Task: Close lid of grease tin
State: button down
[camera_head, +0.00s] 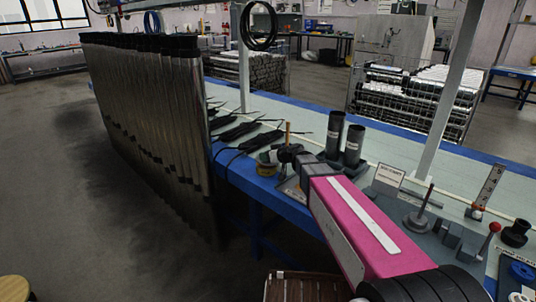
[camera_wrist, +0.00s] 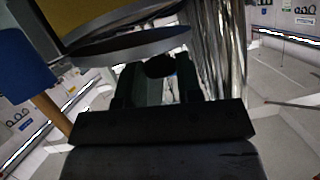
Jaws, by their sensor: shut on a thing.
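The grease tin (camera_head: 267,158) sits near the blue front edge of the workbench, with a yellowish side. In the wrist view, a yellow surface with a grey rim, which looks like the tin (camera_wrist: 110,14), fills the upper left. The grey disc of the lid (camera_wrist: 125,46) shows close to it, tilted against the rim. My gripper (camera_head: 285,155) is beside the tin on its right. In the wrist view, my gripper (camera_wrist: 157,72) has its fingers at the lid's edge and is shut on the lid. The exact contact is dark and partly hidden.
An upright wooden stick (camera_head: 288,132) stands behind my gripper. Two dark cylinders (camera_head: 353,145) stand on the bench to the right. Black tools with cables (camera_head: 238,131) lie behind the tin. A row of tall metallic tubes (camera_head: 150,120) stands close on the left.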

jog(key=shift+s+f, duration=0.1)
jog(key=shift+f, duration=0.15)
dwell(0.3)
jog(key=c, duration=0.8)
grip_release()
jog(key=v, duration=1)
jog(key=shift+s+d+r, duration=0.2)
jog(key=shift+s, duration=0.1)
